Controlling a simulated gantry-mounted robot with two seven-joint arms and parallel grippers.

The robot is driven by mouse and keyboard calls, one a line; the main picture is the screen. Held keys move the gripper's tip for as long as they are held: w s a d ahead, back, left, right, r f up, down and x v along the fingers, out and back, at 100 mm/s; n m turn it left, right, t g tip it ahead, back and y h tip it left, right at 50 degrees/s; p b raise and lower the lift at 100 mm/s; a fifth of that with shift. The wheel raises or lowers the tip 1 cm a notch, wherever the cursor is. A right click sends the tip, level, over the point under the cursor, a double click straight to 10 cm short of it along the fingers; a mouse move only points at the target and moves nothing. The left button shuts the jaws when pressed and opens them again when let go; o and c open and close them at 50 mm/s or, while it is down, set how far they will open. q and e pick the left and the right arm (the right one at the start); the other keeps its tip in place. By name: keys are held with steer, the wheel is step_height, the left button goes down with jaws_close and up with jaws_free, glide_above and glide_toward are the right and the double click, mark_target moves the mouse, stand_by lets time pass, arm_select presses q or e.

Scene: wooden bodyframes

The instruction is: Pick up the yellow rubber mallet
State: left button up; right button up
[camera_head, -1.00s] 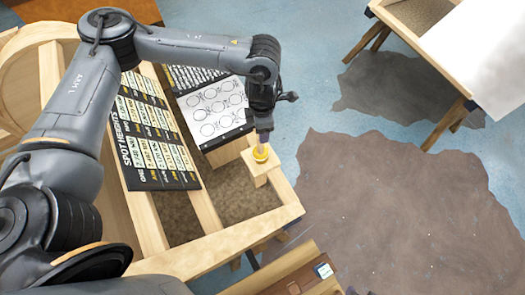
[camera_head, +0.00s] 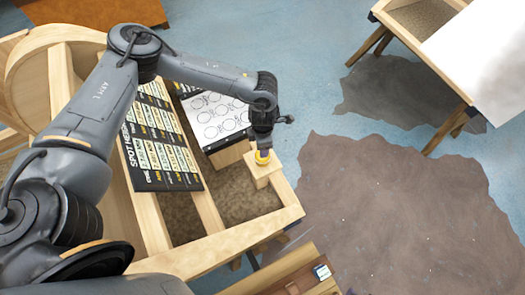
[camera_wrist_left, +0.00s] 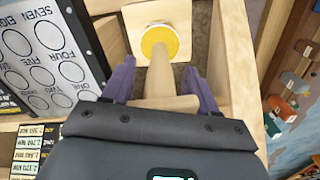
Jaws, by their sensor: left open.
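The yellow rubber mallet (camera_wrist_left: 160,42) has a round yellow head resting on a small square wooden block. Its pale wooden handle (camera_wrist_left: 160,78) points up toward the left wrist camera. In the head view the yellow head (camera_head: 262,158) shows just below my left gripper (camera_head: 263,148). My left gripper is open, with its purple fingers (camera_wrist_left: 159,85) on either side of the handle and gaps visible between. My right gripper is not in view.
The wooden block (camera_head: 262,171) stands at the right side of a wooden frame (camera_head: 236,240). A black board with yellow and white text (camera_head: 165,165) and a white sheet with circles (camera_head: 214,118) lie left of it. Open floor and a brown hide (camera_head: 390,215) lie right.

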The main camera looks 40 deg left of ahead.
arm_select(q)
jaws_close()
steer(key=shift+r, duration=0.15)
